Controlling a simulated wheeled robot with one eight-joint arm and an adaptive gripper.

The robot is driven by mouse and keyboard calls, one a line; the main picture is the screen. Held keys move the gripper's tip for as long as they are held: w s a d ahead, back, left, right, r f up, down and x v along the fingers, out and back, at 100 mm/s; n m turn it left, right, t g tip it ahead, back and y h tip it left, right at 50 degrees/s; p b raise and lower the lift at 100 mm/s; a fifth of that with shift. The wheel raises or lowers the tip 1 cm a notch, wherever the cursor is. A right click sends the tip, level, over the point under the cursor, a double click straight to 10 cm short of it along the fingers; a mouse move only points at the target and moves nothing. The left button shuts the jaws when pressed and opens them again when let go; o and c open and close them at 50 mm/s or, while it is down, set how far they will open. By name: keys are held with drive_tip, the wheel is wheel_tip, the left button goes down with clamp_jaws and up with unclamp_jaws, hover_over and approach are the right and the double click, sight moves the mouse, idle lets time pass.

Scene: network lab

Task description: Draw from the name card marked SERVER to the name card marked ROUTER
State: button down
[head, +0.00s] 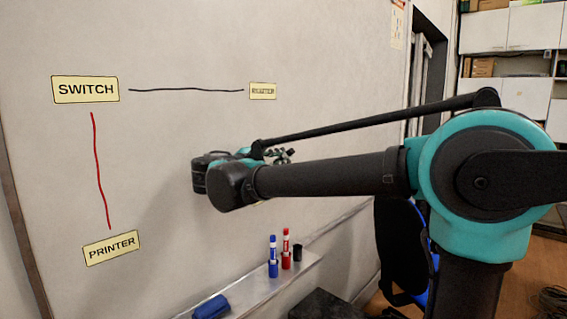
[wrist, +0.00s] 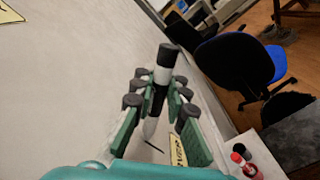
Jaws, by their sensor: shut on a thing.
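My gripper (wrist: 160,95) is shut on a marker (wrist: 163,65) with a white body and black parts, held close to the whiteboard. In the head view my gripper (head: 270,157) is seen from behind, and the marker is mostly hidden. A cream card (wrist: 180,152) with partly hidden letters shows beyond the fingers; it is probably the SERVER card, almost covered by my arm in the head view. A short black mark (wrist: 155,147) lies beside it. The small card at upper right, apparently ROUTER (head: 263,91), has blurred letters. Marker tip contact cannot be made out.
On the whiteboard (head: 200,40), a black line (head: 186,90) runs between the SWITCH card (head: 86,89) and the upper-right card. A red line (head: 99,170) runs from SWITCH toward PRINTER (head: 111,247). The ledge holds blue (head: 273,255) and red (head: 286,250) markers and a blue eraser (head: 211,307).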

wheel_tip(320, 180, up, 20)
idle(2.7)
drive_tip(key=shift+s+d, duration=0.95)
drive_tip(key=shift+d, duration=0.25)
drive_tip(key=shift+s+d, duration=0.9)
drive_tip(key=shift+d, duration=0.25)
drive_tip(key=shift+s+d, duration=0.95)
drive_tip(key=shift+d, duration=0.25)
